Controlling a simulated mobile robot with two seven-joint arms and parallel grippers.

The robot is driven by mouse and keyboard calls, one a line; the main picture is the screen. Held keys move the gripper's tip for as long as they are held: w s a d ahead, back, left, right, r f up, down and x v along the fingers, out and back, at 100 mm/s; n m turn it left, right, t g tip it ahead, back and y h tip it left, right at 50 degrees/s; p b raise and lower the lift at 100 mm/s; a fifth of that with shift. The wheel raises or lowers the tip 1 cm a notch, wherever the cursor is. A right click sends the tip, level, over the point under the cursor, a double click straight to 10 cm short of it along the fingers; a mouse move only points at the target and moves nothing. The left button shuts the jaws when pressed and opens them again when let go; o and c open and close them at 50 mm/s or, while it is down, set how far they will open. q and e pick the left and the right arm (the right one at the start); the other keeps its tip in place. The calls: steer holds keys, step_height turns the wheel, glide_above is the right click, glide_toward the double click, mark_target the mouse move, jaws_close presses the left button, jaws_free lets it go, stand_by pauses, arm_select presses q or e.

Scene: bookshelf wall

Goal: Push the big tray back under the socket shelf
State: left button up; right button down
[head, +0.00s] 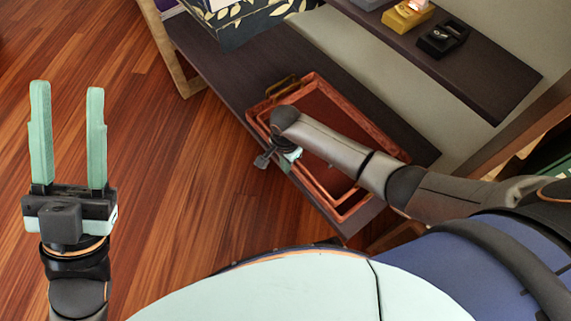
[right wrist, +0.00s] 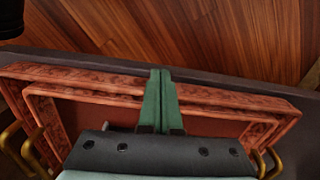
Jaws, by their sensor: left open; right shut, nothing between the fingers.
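The big tray (head: 262,104) is reddish-brown and lies on a dark lower shelf board. In the right wrist view its rim (right wrist: 235,98) surrounds a smaller matching tray (right wrist: 75,90) nested inside. Brass handles (right wrist: 30,150) show at both sides. The socket shelf (head: 500,88) is the dark board above and behind it. My right gripper (head: 292,157) is over the tray's front rim, partly hidden by its own wrist. In its wrist view, the green fingers (right wrist: 160,78) are together, empty, crossing the front rims; contact is unclear. My left gripper (head: 67,90) is open and empty over the floor.
A yellow socket (head: 407,15) and a black one (head: 443,38) stand on the socket shelf. A leaf-patterned box (head: 250,22) sits on the lower shelf board (head: 215,70), left of the tray. Wood floor (head: 170,180) is clear in front.

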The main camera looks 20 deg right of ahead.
arm_select(q)
steer(key=shift+r, duration=0.1)
arm_select(e)
steer(key=shift+r, duration=0.1)
steer(key=p, duration=0.1)
steer(key=w+d+p, duration=0.1)
steer(key=p, duration=0.1)
steer(key=shift+d+r, duration=0.25)
steer(key=d+p, duration=0.1)
steer(key=w+d+p, duration=0.1)
steer(key=d, duration=0.1)
steer(key=shift+f, duration=0.15)
steer(key=d, duration=0.1)
steer(key=w+d, duration=0.1)
steer(key=d, duration=0.2)
steer(key=shift+w+f, duration=0.2)
steer(key=shift+w, duration=0.2)
arm_select(q)
steer(key=w+f+n+g+y, duration=0.1)
steer(key=w+f+n+y, duration=0.2)
steer(key=f+y, duration=0.1)
steer(key=w+a+f+n+g+y, duration=0.1)
steer(key=w+f+n+y, duration=0.2)
steer(key=f, duration=0.4)
steer(key=shift+w+a+f+n+g+y, duration=0.3)
steer(key=shift+w+g+y, duration=0.15)
steer(key=shift+y, duration=0.55)
arm_select(e)
steer(key=shift+d, duration=0.25)
